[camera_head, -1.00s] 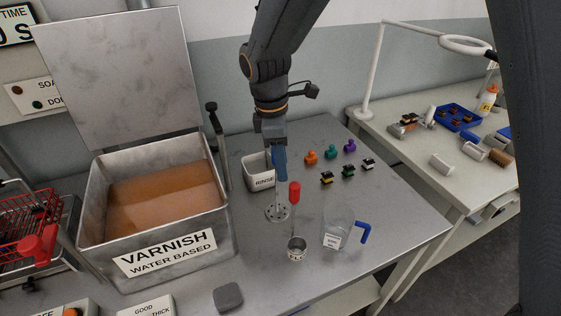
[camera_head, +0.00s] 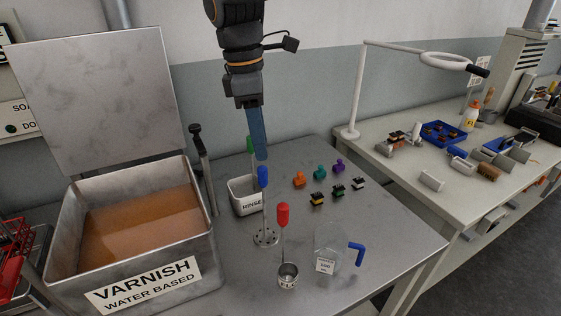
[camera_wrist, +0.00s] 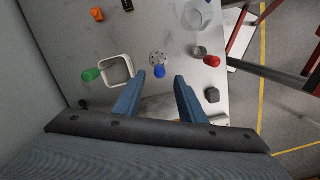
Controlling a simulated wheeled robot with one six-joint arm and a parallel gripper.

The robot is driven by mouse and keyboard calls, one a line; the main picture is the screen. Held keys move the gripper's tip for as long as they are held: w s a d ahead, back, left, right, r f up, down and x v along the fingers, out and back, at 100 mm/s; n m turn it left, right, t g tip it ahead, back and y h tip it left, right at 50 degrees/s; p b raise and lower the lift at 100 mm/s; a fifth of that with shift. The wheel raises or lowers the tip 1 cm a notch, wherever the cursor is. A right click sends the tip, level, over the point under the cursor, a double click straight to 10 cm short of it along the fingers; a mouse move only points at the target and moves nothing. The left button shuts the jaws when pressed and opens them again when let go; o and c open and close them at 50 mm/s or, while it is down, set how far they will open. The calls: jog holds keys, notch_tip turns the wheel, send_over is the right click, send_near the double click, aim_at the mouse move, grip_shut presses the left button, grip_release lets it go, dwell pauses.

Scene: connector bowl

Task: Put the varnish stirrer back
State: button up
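A blue-handled stirrer (camera_head: 262,178) stands upright on the steel table, its thin rod running down to a round perforated disc (camera_head: 266,238). Its blue handle also shows in the wrist view (camera_wrist: 160,71), seen end-on beyond the gap between my fingertips. My gripper (camera_head: 262,158) is just above this handle, pointing down. In the wrist view its blue fingers (camera_wrist: 158,80) are apart with nothing held. A red-handled tool (camera_head: 283,214) stands in a small metal cup (camera_head: 288,277). A green-handled tool (camera_head: 251,144) stands in the white RINSE container (camera_head: 246,200). No handle is labelled as the varnish stirrer.
The open varnish tank (camera_head: 140,288) is at left, with its lid raised. A clear jug (camera_head: 330,245) with a blue handle stands right of the cup. Several small coloured parts (camera_head: 317,200) lie behind it. A second bench with a lamp (camera_head: 353,100) is at right.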

jog(key=s+d+f+m, duration=0.3)
jog(key=d+f+m, duration=0.2)
jog(key=d, duration=0.4)
jog(key=s+d+f+m+y, duration=0.1)
jog(key=s+d+f+m, duration=0.2)
jog(key=d+f+m, duration=0.2)
jog(key=s+d+f+m+t, duration=0.1)
jog(key=s+d+f+m, duration=0.2)
jog(key=d+m, duration=0.6)
jog(key=d+f, duration=0.2)
jog(key=d, duration=0.3)
jog(key=shift+s+d+m, duration=0.15)
jog(key=shift+d+m, duration=0.1)
jog(key=shift+m, duration=0.15)
